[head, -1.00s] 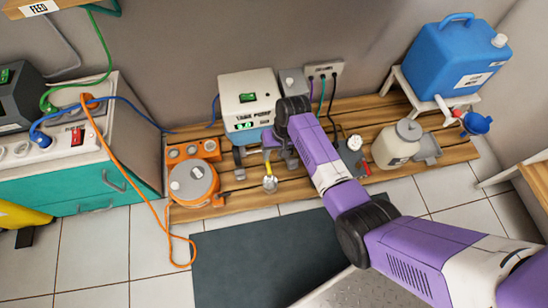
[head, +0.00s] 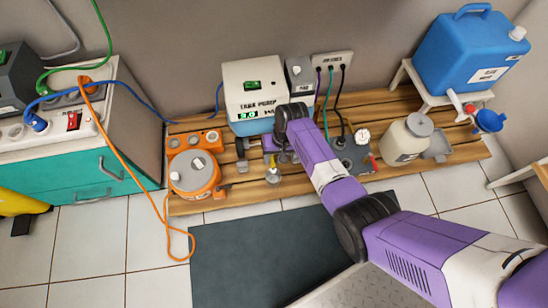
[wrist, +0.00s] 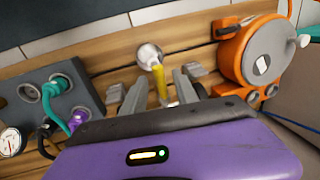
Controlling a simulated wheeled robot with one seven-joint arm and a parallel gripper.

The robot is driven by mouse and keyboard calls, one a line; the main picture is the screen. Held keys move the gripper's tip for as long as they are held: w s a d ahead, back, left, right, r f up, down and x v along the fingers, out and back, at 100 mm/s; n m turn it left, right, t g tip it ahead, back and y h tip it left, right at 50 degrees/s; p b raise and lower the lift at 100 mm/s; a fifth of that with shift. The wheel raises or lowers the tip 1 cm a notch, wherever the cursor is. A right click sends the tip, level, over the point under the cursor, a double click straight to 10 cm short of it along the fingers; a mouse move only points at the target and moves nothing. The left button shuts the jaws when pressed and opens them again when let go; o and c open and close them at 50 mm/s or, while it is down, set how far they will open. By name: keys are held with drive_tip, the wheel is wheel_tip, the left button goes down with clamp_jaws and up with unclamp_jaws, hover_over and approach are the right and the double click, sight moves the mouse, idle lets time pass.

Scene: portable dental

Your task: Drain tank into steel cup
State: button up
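The white tank unit (head: 250,75), whose label seems to read "TANK PUMP", stands at the back of the slatted wooden bench. A small round steel cup (head: 273,177) sits on the slats in front of it; it also shows in the wrist view (wrist: 149,53). A yellow lever or spout (wrist: 159,85) stands beside the cup. My gripper (wrist: 157,87) is open, with one grey finger on each side of the yellow part and visible gaps. In the head view my wrist hides much of the tank's lower front and the fingers.
An orange pot (head: 195,173) stands left of the cup. A grey box with a gauge (head: 350,150) and a cream jar (head: 403,140) stand to the right. A blue jug (head: 470,50) is on a stand. An orange cable (head: 160,200) hangs to the floor.

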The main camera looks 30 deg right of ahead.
clamp_jaws()
drive_tip(key=shift+d, duration=0.1)
drive_tip(key=shift+w+d+n+g+h+b, duration=0.25)
drive_tip(key=shift+w+d+n+g+b, duration=0.4)
drive_tip(key=shift+n, duration=2.35)
drive_tip(key=shift+w+d+n+g+h+b, duration=0.2)
drive_tip(key=shift+w+d+n+b, duration=0.55)
drive_tip(key=shift+n, duration=2.25)
drive_tip(key=shift+w+d+n+g+h+b, duration=0.4)
drive_tip(key=shift+d+n+b, duration=0.6)
drive_tip(key=shift+n, duration=2)
unclamp_jaws()
